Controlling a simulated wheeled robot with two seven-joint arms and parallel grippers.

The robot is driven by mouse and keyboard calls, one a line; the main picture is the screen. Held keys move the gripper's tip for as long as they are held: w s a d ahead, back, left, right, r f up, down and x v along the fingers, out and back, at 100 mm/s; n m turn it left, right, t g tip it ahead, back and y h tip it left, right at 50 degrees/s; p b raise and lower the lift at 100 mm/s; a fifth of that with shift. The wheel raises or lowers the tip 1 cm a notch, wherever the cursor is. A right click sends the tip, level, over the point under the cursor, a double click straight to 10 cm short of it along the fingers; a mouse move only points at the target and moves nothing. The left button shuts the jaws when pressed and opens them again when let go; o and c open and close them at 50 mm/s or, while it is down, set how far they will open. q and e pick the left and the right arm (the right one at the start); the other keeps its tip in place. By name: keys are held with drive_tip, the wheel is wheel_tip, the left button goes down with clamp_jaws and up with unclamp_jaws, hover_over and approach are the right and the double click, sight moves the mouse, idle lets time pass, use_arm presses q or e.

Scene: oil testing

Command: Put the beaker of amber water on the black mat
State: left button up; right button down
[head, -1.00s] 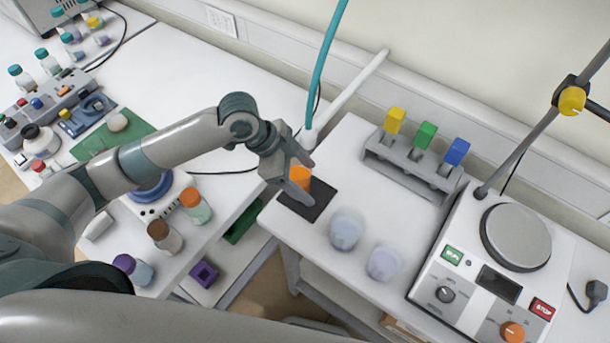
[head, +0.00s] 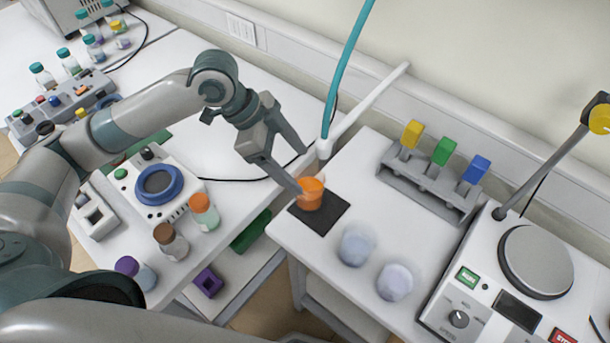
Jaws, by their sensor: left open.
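The beaker of amber water (head: 311,195) stands upright on the black mat (head: 325,218), toward the mat's upper left part. Its orange contents show clearly. My left gripper (head: 300,172) is open, just up and left of the beaker. One finger ends close to the beaker's rim; whether it touches cannot be told. My right gripper is not in view.
Two pale beakers (head: 356,245) stand to the right of the mat. Behind them is a grey rack (head: 428,182) with yellow, green and blue pieces. A hotplate (head: 535,262) is at the right. A gap separates this table from the left bench.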

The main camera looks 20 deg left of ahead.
use_arm(q)
drive_tip(key=shift+v, duration=0.85)
